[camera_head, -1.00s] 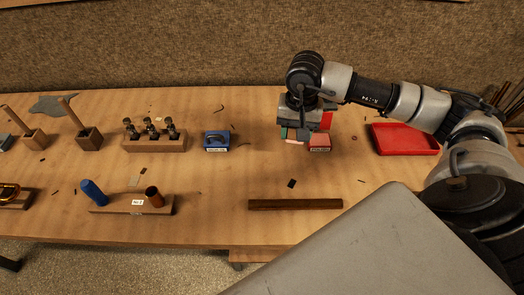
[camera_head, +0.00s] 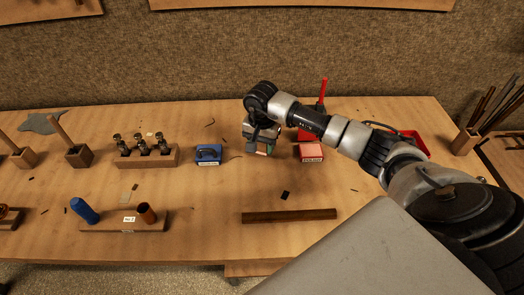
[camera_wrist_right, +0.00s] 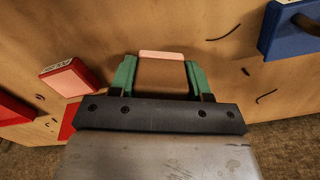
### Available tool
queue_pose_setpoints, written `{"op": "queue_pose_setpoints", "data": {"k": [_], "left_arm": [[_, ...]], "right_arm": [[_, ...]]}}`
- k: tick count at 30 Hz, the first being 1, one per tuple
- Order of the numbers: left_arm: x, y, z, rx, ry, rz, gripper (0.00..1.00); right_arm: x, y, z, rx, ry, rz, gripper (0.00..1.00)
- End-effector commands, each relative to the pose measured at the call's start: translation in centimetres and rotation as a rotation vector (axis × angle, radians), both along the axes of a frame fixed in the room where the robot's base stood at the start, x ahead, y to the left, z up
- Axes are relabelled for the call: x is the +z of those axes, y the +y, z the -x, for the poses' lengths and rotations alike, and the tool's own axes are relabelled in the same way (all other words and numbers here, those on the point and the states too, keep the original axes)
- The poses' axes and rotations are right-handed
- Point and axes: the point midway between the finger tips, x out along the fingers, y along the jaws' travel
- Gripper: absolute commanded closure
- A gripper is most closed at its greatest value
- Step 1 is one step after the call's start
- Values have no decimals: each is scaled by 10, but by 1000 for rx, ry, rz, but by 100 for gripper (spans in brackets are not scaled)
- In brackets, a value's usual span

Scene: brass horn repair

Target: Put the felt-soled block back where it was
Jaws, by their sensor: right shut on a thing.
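My right gripper (camera_head: 260,148) is shut on a small block, held over the table between the blue labelled stand and the red labelled stand. In the right wrist view its green fingertips (camera_wrist_right: 160,80) press on both sides of the brown block (camera_wrist_right: 160,74), which has a pink strip (camera_wrist_right: 160,55) along its far edge. The red stand (camera_head: 311,159) has a pink top, seen also in the right wrist view (camera_wrist_right: 66,81). The blue stand (camera_head: 208,161) carries a dark, curved object. I cannot tell the held block's exact height above the table. My left gripper is out of view.
A red tray (camera_head: 418,146) is partly behind my right arm. A dark wooden strip (camera_head: 289,216) lies in front. A wooden rack (camera_head: 146,157) with several valves stands left of the blue stand. The table between gripper and strip is mostly clear.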

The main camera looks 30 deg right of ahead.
Motion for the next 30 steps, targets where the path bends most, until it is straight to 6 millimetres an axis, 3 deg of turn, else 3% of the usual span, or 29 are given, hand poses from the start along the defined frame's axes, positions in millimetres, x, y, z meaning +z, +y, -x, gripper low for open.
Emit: {"op": "queue_pose_setpoints", "data": {"k": [8, 19, 20, 24, 30], "left_arm": [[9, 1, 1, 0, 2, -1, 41], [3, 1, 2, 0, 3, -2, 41], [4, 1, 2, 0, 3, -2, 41], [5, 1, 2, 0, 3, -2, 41], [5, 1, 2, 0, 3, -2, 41]], "right_arm": [[-35, 0, 1, -2, 4, -1, 71], [-41, 0, 1, 0, 2, 1, 71], [-40, 0, 1, 0, 2, 1, 48], [-39, 0, 1, 0, 2, 0, 27], [-39, 0, 1, 0, 1, 0, 27]]}}
